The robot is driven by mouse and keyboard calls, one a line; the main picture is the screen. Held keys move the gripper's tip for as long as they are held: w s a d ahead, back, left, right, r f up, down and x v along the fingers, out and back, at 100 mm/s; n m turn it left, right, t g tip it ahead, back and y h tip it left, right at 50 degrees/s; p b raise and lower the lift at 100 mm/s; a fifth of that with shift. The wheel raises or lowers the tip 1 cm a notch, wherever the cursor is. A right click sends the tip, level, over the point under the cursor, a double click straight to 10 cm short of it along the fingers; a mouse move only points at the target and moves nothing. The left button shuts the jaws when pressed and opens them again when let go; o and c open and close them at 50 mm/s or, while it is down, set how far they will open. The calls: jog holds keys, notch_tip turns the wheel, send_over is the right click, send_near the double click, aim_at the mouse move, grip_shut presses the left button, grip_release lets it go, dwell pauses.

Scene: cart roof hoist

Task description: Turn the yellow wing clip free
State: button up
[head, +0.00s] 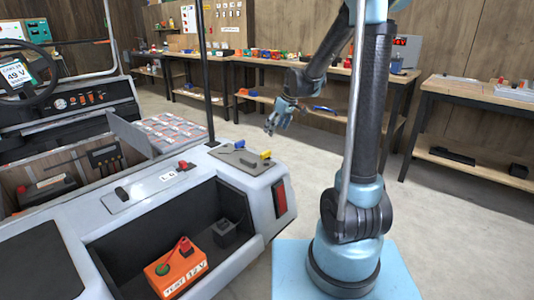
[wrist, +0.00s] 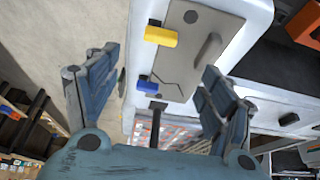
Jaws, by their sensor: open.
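The yellow wing clip (head: 265,155) sits on a grey plate (head: 232,157) on top of the cart's rear corner. In the wrist view the yellow wing clip (wrist: 161,36) lies ahead of the fingers, near the plate's edge. A blue wing clip (head: 239,144) is on the same plate; in the wrist view it (wrist: 147,84) lies closer, between the fingers as seen. My gripper (head: 271,125) is open and empty, above and beyond the cart corner, apart from the yellow clip. Its two fingers (wrist: 160,70) show spread wide in the wrist view.
A grey raised handle-like bar (wrist: 208,48) stands on the plate beside the clips. A black post (head: 205,80) rises from the cart near the plate. An orange tester (head: 178,268) sits in the cart's open bay. Workbenches (head: 290,70) line the wall; floor between is clear.

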aim_at(266, 152)
jog(key=x, duration=1.5)
jog(key=c, duration=1.1)
